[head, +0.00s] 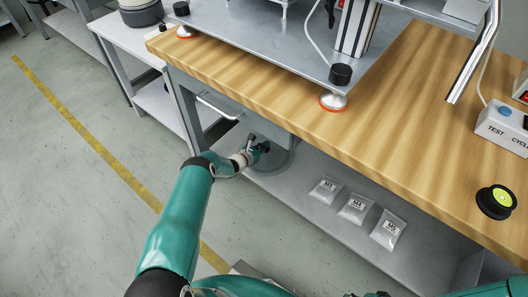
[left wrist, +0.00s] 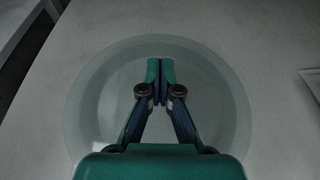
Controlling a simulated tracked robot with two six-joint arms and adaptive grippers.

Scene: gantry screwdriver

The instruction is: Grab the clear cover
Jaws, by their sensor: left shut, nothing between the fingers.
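The clear cover (head: 284,164) is a round, see-through piece on the grey lower shelf, under the wooden bench top, partly hidden behind my left gripper. In the left wrist view the cover (left wrist: 90,105) shows as a large pale circle around and beneath the fingers. My left gripper (head: 262,148) is over the cover in the head view. In the left wrist view the left gripper (left wrist: 160,68) has its two fingertips together, with nothing between them. I cannot tell whether the fingers touch the cover. My right gripper is not in view.
The wooden bench top (head: 300,110) overhangs the lower shelf (head: 325,212), and a drawer with a handle (head: 218,106) is above the cover's left side. Three labelled bags (head: 356,208) lie right of the cover. A black and yellow-green button (head: 496,201) sits on the bench top.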

